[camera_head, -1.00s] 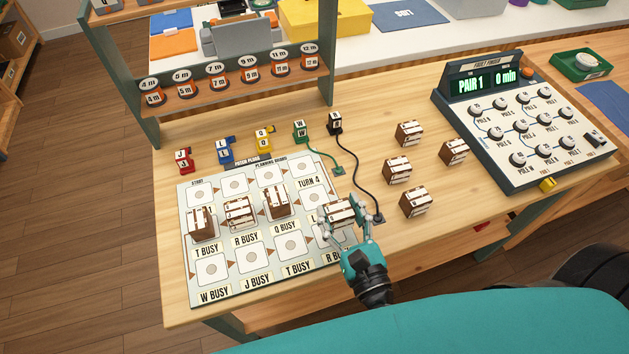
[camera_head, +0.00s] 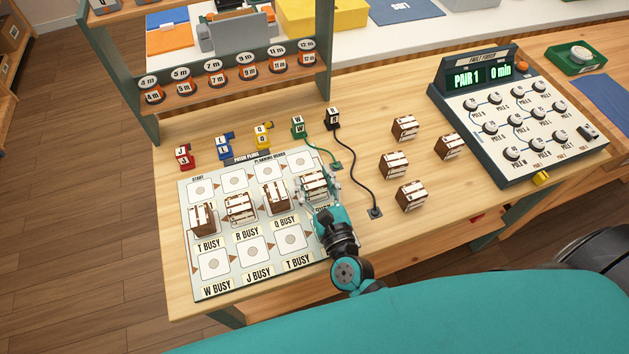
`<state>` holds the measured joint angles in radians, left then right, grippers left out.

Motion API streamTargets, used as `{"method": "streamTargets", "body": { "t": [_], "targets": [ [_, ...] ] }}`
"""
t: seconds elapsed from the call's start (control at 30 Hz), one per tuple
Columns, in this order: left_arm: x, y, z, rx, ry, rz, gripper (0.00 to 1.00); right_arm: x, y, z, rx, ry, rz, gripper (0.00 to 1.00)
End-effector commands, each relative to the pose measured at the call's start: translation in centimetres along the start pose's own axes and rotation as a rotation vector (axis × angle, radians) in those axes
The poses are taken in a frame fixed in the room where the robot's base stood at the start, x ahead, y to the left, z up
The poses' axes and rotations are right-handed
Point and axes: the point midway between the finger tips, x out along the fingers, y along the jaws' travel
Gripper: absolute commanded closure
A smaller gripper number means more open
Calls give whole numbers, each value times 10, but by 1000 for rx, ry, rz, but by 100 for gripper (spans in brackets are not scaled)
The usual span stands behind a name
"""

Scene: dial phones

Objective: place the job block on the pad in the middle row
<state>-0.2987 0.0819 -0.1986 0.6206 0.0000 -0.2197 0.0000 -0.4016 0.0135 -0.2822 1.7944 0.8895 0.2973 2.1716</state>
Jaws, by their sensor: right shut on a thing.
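My right gripper (camera_head: 319,190) is shut on a brown and white job block (camera_head: 314,183). The block is over the right end of the middle row on the planning board (camera_head: 187,288), at the fourth pad. The block and fingers hide that pad, so I cannot tell whether the block touches it. Three similar blocks stand on the other middle-row pads: a left one (camera_head: 202,219), a second (camera_head: 240,208) and a third (camera_head: 274,198). My left gripper is not in view.
Several loose blocks (camera_head: 396,165) lie right of the board. A black cord (camera_head: 362,180) runs between them and the board to a small plug (camera_head: 375,211). Coloured letter plugs (camera_head: 224,150) stand behind the board. A dial console (camera_head: 520,120) is at the right.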

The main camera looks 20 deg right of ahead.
Motion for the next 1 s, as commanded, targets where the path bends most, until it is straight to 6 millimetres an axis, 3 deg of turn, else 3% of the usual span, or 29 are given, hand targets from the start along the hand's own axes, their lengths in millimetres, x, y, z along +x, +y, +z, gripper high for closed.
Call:
{"method": "streamTargets", "body": {
  "t": [0.17,0.2,0.37,0.73,1.0],
  "targets": [
    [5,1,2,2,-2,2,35,0,0,-4,0,0,0,83],
    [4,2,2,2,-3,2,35,0,0,-4,0,1,0,47],
    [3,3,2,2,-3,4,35,0,0,-3,-1,1,0,27],
    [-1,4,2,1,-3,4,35,-3,0,0,-1,3,0,27],
    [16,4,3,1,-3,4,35,-56,0,-5,-2,5,3,27]
  ]
}}
